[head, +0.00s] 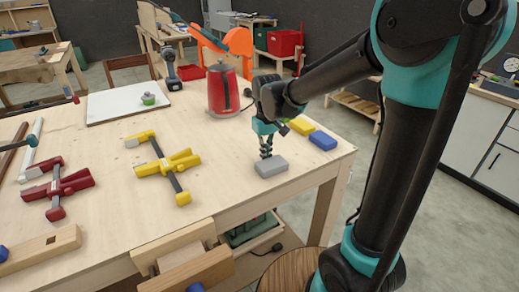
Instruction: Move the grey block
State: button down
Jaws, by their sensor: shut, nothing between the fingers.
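The grey block (271,167) lies flat on the wooden workbench (118,215), near its front right edge. My gripper (266,154) points down right over the back of the block. Its fingers are shut with nothing between them. The fingertips are at or just above the block's rear edge; I cannot tell whether they touch it. My arm comes in from the right side of the picture.
A blue block (323,141) and a yellow block (301,126) lie right of the gripper. Yellow clamps (168,164) and a red clamp (58,187) lie left.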

aim_at(271, 162)
jog(key=shift+s+d, duration=0.5)
jog(key=shift+s, duration=0.35)
jog(key=shift+s+d, duration=0.5)
jog(key=shift+s, duration=0.3)
jog(key=shift+w, duration=0.1)
